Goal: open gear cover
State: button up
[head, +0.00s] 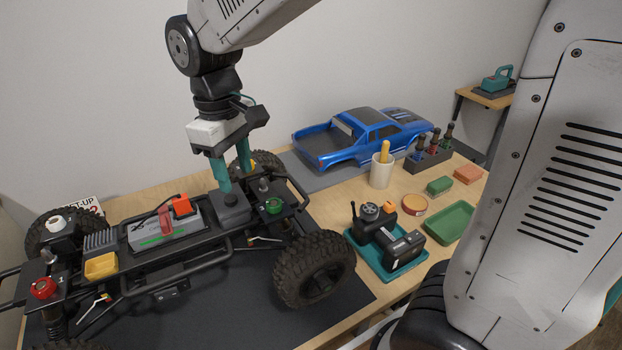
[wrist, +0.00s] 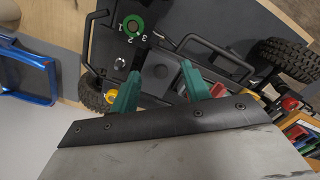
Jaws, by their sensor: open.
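The RC crawler chassis (head: 160,262) stands on a dark mat. A dark grey box-like cover with a small raised top (head: 231,210) sits near its right end, and I take this to be the gear cover. It looks closed. My gripper (head: 235,180) points down with its teal fingers apart, just above and behind the cover. In the wrist view my gripper (wrist: 160,88) is open, with the dark cover (wrist: 156,72) showing between the fingers. I cannot tell whether a finger touches it. A green dial (head: 273,205) lies right of the cover; it shows numbers in the wrist view (wrist: 133,27).
Black tube rails and large tires (head: 314,268) surround the cover. A battery pack (head: 166,232) with a red strap lies to its left. A blue truck body (head: 365,137) rests behind. A teal tray (head: 388,262) with a transmitter, a cup (head: 382,171) and green dishes stand right.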

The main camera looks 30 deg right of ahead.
jog(key=s+d+r+m, duration=0.1)
jog(key=s+d+m, duration=0.3)
jog(key=s+d, duration=0.5)
jog(key=s, duration=0.2)
jog(key=shift+s+r, duration=0.3)
jog(key=shift+r, duration=0.05)
